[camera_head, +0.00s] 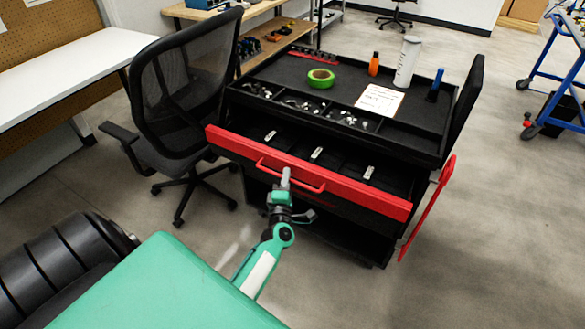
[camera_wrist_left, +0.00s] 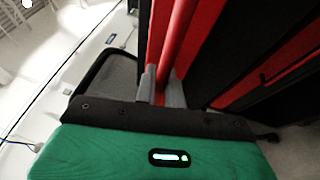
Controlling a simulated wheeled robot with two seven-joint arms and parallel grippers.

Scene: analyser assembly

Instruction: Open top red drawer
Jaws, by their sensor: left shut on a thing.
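The top red drawer (camera_head: 345,184) of the black tool cart stands pulled out, and a few small silvery things lie in its compartments. Its red bar handle (camera_head: 312,184) runs along the front. My left gripper (camera_head: 286,178) is at the left part of the handle, shut on it. In the left wrist view the gripper's grey fingers (camera_wrist_left: 161,88) sit on both sides of the red handle bar (camera_wrist_left: 174,45). My right gripper is not in view.
A black office chair (camera_head: 187,85) stands close to the cart's left side. The cart top (camera_head: 330,99) holds green tape (camera_head: 320,78), a bottle (camera_head: 407,62) and a paper (camera_head: 380,99). A white table (camera_head: 70,72) is at left.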

